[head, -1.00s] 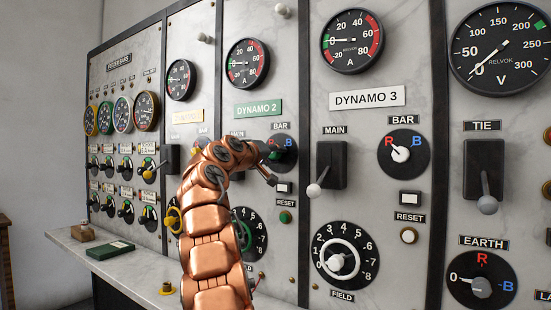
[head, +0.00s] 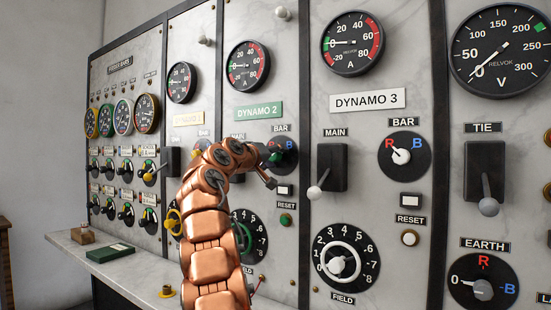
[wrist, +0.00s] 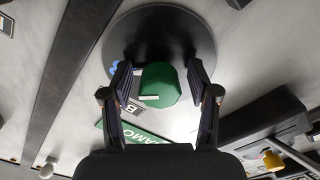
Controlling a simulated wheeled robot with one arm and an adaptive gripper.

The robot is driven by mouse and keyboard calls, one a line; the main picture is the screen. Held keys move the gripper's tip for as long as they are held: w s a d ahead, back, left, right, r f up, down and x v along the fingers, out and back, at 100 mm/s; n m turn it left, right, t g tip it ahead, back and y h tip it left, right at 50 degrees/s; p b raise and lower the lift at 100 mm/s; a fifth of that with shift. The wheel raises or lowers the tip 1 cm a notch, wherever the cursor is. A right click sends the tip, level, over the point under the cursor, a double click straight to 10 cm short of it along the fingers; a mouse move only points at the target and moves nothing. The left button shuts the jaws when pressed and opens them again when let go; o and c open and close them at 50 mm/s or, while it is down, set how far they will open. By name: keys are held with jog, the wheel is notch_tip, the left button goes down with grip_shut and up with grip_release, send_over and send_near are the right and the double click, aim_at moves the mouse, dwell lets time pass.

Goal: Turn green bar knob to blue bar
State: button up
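The green bar knob (wrist: 160,84) sits on a round black dial (wrist: 158,32) in the wrist view. A short white mark shows on its left side. My gripper (wrist: 160,78) is open, with one finger on each side of the knob and narrow gaps visible between. A blue letter (wrist: 113,69) on the dial is partly hidden behind the left finger. In the head view my gripper (head: 267,163) is at the DYNAMO 2 bar dial, where the blue B (head: 289,145) shows; the knob is mostly hidden by my gripper.
The green DYNAMO 2 plate (head: 259,111) is above the dial. A reset button (head: 285,190) is just below it. A marble ledge (head: 135,268) with a green book (head: 110,252) is lower left.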

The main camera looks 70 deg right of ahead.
dwell(0.4)
jog(key=shift+a+r, duration=0.2)
jog(key=shift+a, duration=0.5)
jog(key=shift+w+a+f, duration=0.1)
jog(key=shift+a+f, duration=0.1)
jog(key=shift+a, duration=0.15)
jog(key=v, duration=1)
